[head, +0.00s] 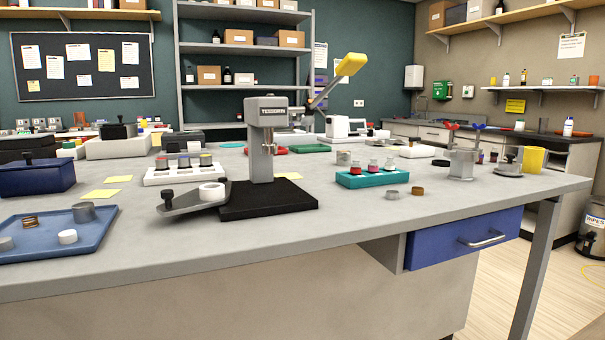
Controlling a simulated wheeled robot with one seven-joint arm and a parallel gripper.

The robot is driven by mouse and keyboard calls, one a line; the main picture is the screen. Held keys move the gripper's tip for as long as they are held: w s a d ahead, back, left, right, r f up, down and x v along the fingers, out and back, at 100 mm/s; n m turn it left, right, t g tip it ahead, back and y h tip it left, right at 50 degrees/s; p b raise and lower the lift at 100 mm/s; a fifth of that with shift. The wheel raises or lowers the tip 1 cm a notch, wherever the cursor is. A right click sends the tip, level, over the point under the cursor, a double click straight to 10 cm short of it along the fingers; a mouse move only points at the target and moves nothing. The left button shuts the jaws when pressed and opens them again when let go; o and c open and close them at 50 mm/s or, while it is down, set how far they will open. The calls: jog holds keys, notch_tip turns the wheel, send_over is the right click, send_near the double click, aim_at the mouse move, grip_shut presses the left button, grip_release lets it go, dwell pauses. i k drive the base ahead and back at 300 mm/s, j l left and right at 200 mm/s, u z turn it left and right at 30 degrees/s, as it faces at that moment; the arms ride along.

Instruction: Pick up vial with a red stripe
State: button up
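A teal rack (365,181) stands right of the middle of the bench. It holds a row of 3 small vials: a left vial (356,168), a middle vial (373,166) and a right vial (389,164). They show grey tops and reddish bands or contents, too small to tell which is a red stripe. A white rack (184,175) at the left holds 3 more vials with dark bodies; a left one (162,162), a middle one (184,161) and a right one with a yellowish top (206,159). My gripper is not in view.
A grey press (262,140) on a black base, its yellow-ended lever raised, stands between the racks. A blue tray (60,240) lies front left, a blue box (37,177) behind it. The bench's front right is clear.

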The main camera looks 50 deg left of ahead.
aim_at(355, 169)
jog(key=u, duration=1.5)
